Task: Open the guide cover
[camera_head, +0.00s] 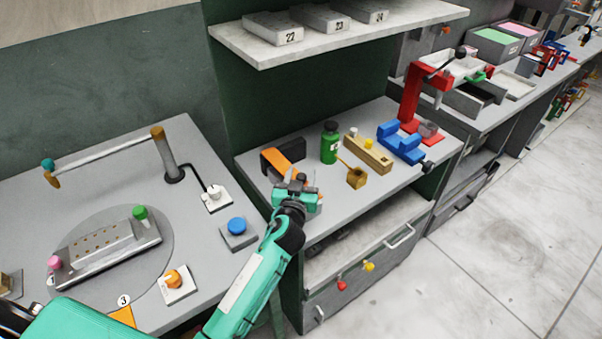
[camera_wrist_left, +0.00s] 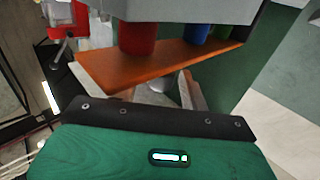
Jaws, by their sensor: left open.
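The guide cover seems to be the orange piece (camera_head: 279,161) on a dark block at the left of the middle bench; I cannot be sure of the name. My left gripper (camera_head: 296,184) is just in front of it, partly hiding its near end. In the left wrist view, the open, empty fingers (camera_wrist_left: 160,88) point at an orange-brown plate (camera_wrist_left: 185,60). A red cylinder (camera_wrist_left: 137,38) stands beyond or on the plate, under a grey block (camera_wrist_left: 170,10). Whether the fingers touch the plate is unclear. My right gripper is not in view.
A green bottle (camera_head: 330,146), a wooden block (camera_head: 367,154), a small brass-coloured piece (camera_head: 356,178) and a blue vise (camera_head: 403,142) stand right of the gripper. A white shelf (camera_head: 345,37) hangs above. A bench with a round plate (camera_head: 160,233) and blue button (camera_head: 237,225) is at left.

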